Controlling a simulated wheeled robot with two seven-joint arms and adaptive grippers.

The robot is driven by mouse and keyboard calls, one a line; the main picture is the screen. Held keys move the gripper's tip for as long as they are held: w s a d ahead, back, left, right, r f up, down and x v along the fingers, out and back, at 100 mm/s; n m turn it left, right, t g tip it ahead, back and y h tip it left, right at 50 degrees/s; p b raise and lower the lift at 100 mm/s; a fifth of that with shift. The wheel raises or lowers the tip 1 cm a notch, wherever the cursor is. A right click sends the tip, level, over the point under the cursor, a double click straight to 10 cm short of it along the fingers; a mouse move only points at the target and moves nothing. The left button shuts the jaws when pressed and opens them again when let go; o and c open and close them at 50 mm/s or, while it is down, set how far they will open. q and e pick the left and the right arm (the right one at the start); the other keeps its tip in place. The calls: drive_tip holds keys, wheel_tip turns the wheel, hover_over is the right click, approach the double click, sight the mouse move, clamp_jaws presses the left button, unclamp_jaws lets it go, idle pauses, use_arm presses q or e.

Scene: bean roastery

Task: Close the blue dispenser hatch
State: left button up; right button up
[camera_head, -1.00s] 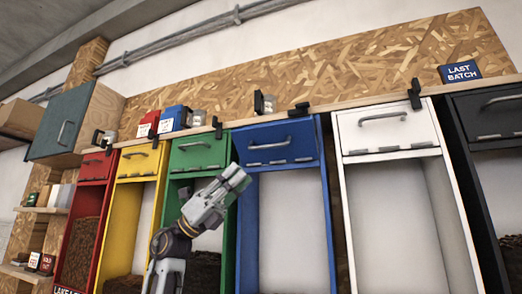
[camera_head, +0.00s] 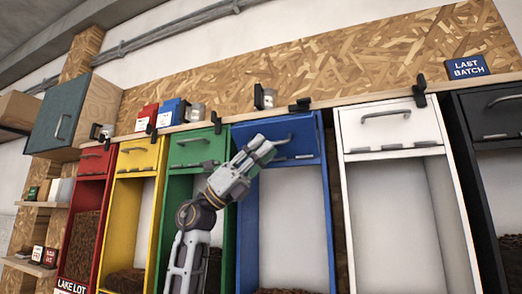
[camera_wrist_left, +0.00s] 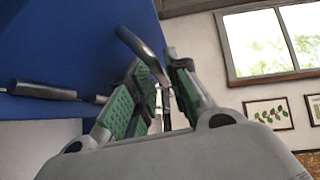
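The blue dispenser hatch (camera_head: 305,147) is the panel at the top of the blue dispenser (camera_head: 328,230) in the head view. I cannot tell whether it is fully flush. Its curved metal handle (camera_head: 289,137) is partly hidden by my left gripper (camera_head: 262,149), which is in front of the panel. In the left wrist view the blue panel (camera_wrist_left: 75,45) fills the upper left, and the handle (camera_wrist_left: 137,45) reaches in between the two green-padded fingers of my left gripper (camera_wrist_left: 156,92). The fingers are apart; I cannot tell whether they touch the handle. My right gripper is out of view.
The green dispenser hatch (camera_head: 190,150) is to the left and the white one (camera_head: 385,128) to the right. A wooden ledge (camera_head: 350,99) with black clips runs above the row. The blue dispenser's front below the hatch is clear.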

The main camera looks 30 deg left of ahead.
use_arm(q)
clamp_jaws()
